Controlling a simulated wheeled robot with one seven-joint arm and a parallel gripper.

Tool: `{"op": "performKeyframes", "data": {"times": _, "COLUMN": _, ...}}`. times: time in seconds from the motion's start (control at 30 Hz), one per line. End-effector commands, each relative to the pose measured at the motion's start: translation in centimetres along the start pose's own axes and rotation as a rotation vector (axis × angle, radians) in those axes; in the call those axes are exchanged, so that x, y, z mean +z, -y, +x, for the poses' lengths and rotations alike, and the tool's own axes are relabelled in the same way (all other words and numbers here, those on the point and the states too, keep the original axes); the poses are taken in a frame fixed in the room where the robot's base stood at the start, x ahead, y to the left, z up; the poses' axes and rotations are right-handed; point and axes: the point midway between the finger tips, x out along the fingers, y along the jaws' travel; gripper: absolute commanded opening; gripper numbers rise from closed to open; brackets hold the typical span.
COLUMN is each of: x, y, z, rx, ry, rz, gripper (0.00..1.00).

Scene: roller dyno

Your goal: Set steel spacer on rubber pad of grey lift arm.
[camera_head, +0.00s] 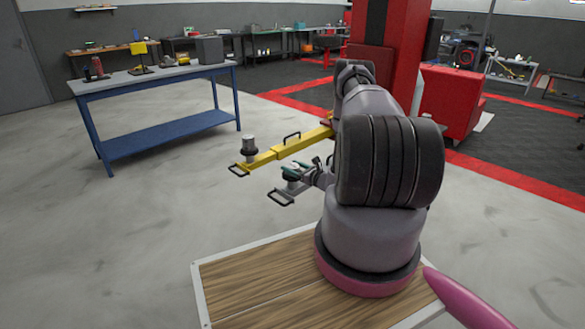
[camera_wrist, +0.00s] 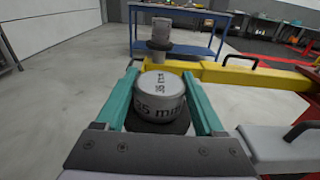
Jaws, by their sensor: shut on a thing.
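The steel spacer (camera_wrist: 161,88), a short silver cylinder marked "35 mm", stands upright between the teal fingers of my gripper (camera_wrist: 160,76), which is shut on it. The round black rubber pad (camera_wrist: 158,126) of the grey lift arm (camera_wrist: 275,143) shows directly below the spacer. I cannot tell whether the spacer touches the pad or hangs just above it. In the head view my gripper (camera_head: 294,172) is over the end of the grey lift arm (camera_head: 282,197), partly hidden by my own arm.
The yellow lift arm (camera_head: 290,147) lies just beyond, with another metal cylinder (camera_head: 249,142) standing on its pad. A blue workbench (camera_head: 160,77) is at the left. The red lift post (camera_head: 405,45) rises behind. The floor at the left is clear.

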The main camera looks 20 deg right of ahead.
Motion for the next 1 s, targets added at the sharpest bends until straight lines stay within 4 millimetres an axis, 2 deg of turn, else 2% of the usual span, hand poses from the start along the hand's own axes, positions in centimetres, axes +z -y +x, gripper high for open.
{"op": "performKeyframes", "data": {"times": 0.07, "x": -0.2, "y": 0.0, "z": 0.0, "rx": -0.001, "ry": 0.001, "rz": 0.000, "gripper": 0.00}}
{"op": "performKeyframes", "data": {"times": 0.1, "x": -0.2, "y": 0.0, "z": 0.0, "rx": 0.000, "ry": 0.000, "rz": 0.000, "gripper": 0.82}}
{"op": "performKeyframes", "data": {"times": 0.13, "x": -0.2, "y": 0.0, "z": 0.0, "rx": 0.000, "ry": 0.000, "rz": 0.000, "gripper": 0.93}}
{"op": "performKeyframes", "data": {"times": 0.17, "x": -0.2, "y": 0.0, "z": 0.0, "rx": 0.000, "ry": 0.000, "rz": 0.000, "gripper": 1.00}}
{"op": "performKeyframes", "data": {"times": 0.47, "x": 0.1, "y": 0.0, "z": 0.0, "rx": 0.000, "ry": 0.000, "rz": 0.000, "gripper": 1.00}}
{"op": "performKeyframes", "data": {"times": 0.53, "x": 0.0, "y": 0.1, "z": -0.7, "rx": -0.002, "ry": -0.002, "rz": 0.000, "gripper": 1.00}}
{"op": "performKeyframes", "data": {"times": 1.0, "x": 0.1, "y": 0.1, "z": -9.9, "rx": -0.004, "ry": -0.001, "rz": 0.003, "gripper": 1.00}}
